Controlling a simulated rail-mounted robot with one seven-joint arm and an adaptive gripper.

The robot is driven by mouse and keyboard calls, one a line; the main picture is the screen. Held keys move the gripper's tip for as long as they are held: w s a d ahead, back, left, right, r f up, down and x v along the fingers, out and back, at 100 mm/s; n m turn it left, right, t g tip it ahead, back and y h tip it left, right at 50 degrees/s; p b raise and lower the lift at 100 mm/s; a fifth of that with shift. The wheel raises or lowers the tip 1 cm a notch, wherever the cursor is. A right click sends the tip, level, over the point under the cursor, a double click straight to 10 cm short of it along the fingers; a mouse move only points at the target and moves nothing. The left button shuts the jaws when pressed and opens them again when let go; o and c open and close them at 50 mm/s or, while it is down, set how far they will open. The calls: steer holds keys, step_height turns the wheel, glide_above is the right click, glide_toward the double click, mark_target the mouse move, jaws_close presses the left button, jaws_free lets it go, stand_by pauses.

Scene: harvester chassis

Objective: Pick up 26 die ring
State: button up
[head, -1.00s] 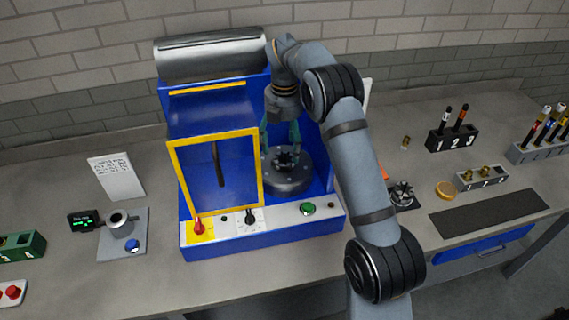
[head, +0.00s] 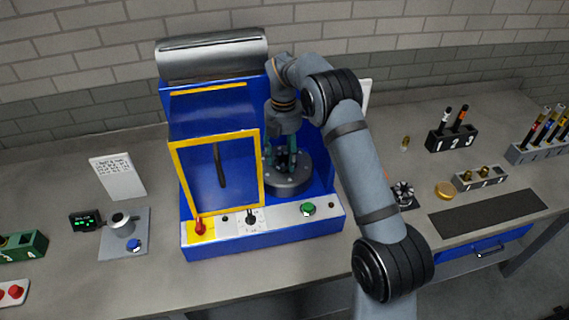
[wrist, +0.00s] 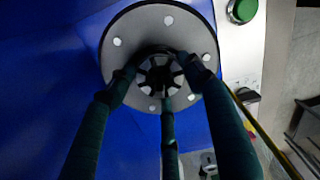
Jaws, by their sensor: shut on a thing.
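A dark slotted ring (wrist: 160,73), which I take for the die ring, sits at the centre of a round grey plate (wrist: 118,22) with white dots. In the head view the round base (head: 289,186) is inside the blue machine, behind its front panel and right of the yellow-framed door. My gripper (head: 284,158) points straight down over the base, and its green fingers (wrist: 163,85) are closed around the dark ring from several sides. The ring still appears to rest at the plate's centre. No number is legible on it.
The blue machine (head: 265,238) walls in the gripper on the left and back; its yellow-framed door (head: 215,185) stands in front on the left. A similar slotted part (head: 403,192) lies on the bench at right, near a brass disc (head: 445,190) and a dark mat (head: 490,212).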

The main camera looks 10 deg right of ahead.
steer(key=shift+s+a, duration=0.1)
steer(key=shift+a, duration=0.05)
jaws_close()
stand_by(0.4)
